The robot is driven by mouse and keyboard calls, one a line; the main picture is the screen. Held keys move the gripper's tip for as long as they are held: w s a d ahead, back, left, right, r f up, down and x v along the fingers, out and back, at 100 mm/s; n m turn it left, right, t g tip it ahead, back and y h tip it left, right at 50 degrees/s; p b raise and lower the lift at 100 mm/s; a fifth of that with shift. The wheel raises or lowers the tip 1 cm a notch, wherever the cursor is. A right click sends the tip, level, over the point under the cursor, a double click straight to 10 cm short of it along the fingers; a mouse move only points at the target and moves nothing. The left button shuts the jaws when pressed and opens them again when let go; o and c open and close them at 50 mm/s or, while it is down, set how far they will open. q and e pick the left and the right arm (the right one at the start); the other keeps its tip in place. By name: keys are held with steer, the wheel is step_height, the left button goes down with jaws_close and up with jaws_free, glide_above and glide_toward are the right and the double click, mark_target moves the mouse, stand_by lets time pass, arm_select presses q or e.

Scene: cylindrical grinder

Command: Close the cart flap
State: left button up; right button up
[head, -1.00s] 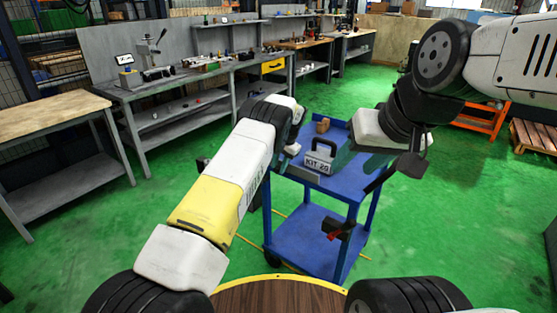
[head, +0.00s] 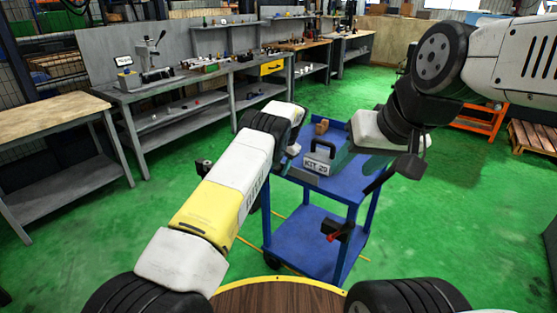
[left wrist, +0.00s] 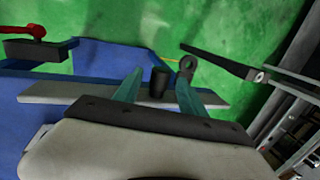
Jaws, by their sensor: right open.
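The blue cart (head: 335,182) stands in the middle of the head view, with an upper tray and a lower shelf. In the left wrist view, blue cart panels (left wrist: 35,130) and a grey strip (left wrist: 60,92) lie beyond my left gripper (left wrist: 161,75). Its teal fingers are apart, with a dark upright cylinder between them and visible space on both sides. I cannot tell which panel is the flap.
A grey case (head: 318,164) marked KIT 20 and a small brown block (head: 322,126) are on the cart. A red lever (head: 333,237) on a black block is at the cart's front. Workbenches (head: 185,97) line the back left. Green floor is clear around the cart.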

arm_select(q)
steer(key=w+v, duration=0.1)
steer(key=v, duration=0.6)
steer(key=shift+s+d+r, duration=0.15)
steer(key=shift+s+r, duration=0.2)
steer(key=shift+s, duration=0.2)
